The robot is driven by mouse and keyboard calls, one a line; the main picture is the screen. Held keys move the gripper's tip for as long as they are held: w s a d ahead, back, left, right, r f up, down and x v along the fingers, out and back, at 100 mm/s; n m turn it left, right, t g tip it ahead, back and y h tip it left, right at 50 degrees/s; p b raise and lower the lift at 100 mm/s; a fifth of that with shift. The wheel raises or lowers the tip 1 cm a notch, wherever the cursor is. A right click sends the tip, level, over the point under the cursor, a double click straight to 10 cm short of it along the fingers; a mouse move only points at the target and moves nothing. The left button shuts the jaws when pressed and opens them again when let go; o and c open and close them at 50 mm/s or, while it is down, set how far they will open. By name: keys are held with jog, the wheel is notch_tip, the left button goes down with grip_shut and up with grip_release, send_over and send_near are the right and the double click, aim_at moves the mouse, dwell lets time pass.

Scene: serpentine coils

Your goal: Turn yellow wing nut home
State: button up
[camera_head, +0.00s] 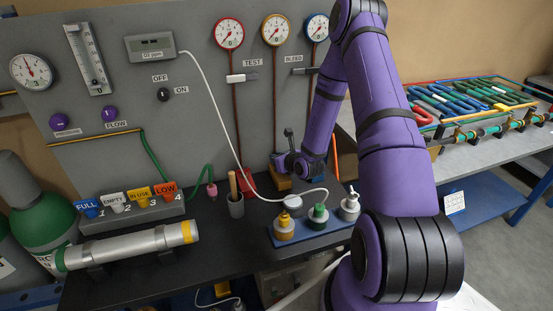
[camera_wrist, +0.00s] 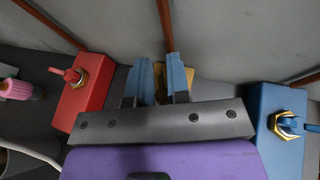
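The yellow block (camera_head: 280,184) stands on the dark bench against the grey panel, beneath my gripper. In the wrist view a small part of the yellow block (camera_wrist: 190,73) shows behind the right finger. Its wing nut is hidden by my gripper and cannot be made out. My gripper (camera_wrist: 161,72) has two blue fingers standing apart with a narrow gap between them. In the head view my gripper (camera_head: 288,150) is beside the panel, just above the yellow block. No clear grip on anything shows.
In the wrist view a red block with a red wing nut (camera_wrist: 70,75) stands left, a blue block with a blue wing nut (camera_wrist: 290,124) right. A blue tray (camera_head: 318,234) with several capped bottles is in front. A grey cup (camera_head: 235,206) stands left of it.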

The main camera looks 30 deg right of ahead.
jog(key=shift+o, duration=0.9)
jog(key=v, duration=1)
jog(key=shift+s, duration=0.4)
jog(key=shift+r, duration=0.15)
